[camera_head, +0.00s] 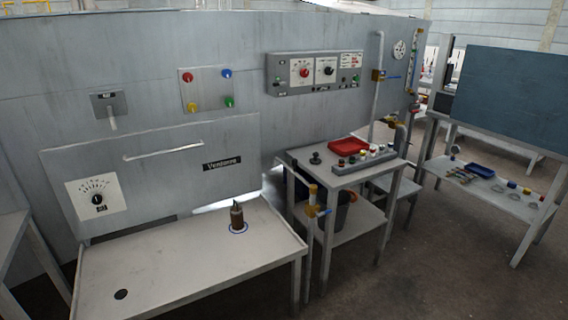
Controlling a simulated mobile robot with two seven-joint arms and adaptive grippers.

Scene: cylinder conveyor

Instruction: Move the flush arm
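No part is clearly marked as a flush arm. A small grey wall plate (121,103) with a dark label has a short pale lever (113,123) hanging down from it, at the upper left of the grey panel wall. A long white bar handle (165,153) crosses the front panel below, which also bears a dark nameplate (221,163) and a white dial (92,199). Neither of my grippers is in view.
A plate with several coloured buttons (207,74) and a grey control box (273,74) are on the wall. A side table (335,178) holds a red tray (349,145). Pipes with brass valves (312,208) stand beside it. A dark hole (121,294) is in the pale table, otherwise mostly clear.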

